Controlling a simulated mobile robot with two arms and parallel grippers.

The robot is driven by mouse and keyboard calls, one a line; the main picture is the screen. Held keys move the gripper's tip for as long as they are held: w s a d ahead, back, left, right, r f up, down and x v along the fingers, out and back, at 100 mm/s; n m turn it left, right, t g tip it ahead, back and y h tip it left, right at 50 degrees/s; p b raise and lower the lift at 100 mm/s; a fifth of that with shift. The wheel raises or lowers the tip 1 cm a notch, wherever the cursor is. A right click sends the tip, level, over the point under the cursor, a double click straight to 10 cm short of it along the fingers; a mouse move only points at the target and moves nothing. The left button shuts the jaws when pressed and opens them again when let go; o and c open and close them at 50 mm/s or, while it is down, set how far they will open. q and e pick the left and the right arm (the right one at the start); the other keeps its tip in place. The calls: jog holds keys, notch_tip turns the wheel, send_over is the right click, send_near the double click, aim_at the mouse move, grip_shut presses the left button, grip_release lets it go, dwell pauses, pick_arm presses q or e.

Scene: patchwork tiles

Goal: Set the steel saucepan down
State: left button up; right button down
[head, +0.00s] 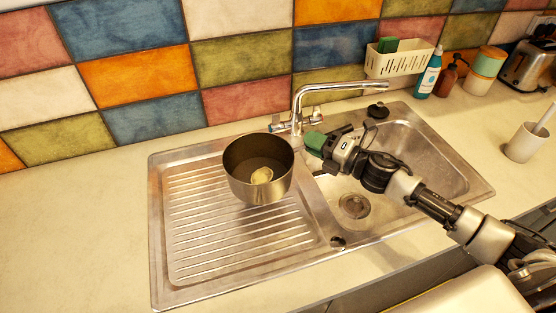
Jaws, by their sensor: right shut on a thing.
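The steel saucepan (240,185) is over the ridged drainboard (190,245), left of the sink bowl, and looks upright. A small pale, roundish patch or thing (262,176) shows inside it. My right gripper (318,143) is at the saucepan's right side, with a green part at its fingertips. My left gripper is not in view.
The tap (297,105) stands close behind the pan and gripper. The sink bowl (430,165) lies under my right arm. A white caddy (400,61), bottles, a jar and a toaster (528,66) line the back right. The drainboard's front and left are clear.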

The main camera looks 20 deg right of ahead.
aim_at(284, 162)
jog(key=w+a+f, duration=0.1)
jog(key=a, duration=0.1)
jog(key=w+a+f, duration=0.1)
jog(key=a, duration=0.1)
jog(key=w+a+f+p, duration=0.1)
jog(key=w, duration=0.1)
jog(key=shift+a+f, duration=0.4)
notch_tip(284, 162, down, 4)
jog(key=shift+w+a+r, duration=0.1)
jog(key=shift+r, duration=0.05)
jog(key=shift+f, duration=0.25)
jog(key=shift+f, duration=0.15)
jog(key=c, duration=1)
grip_release()
jog(key=shift+f, duration=0.1)
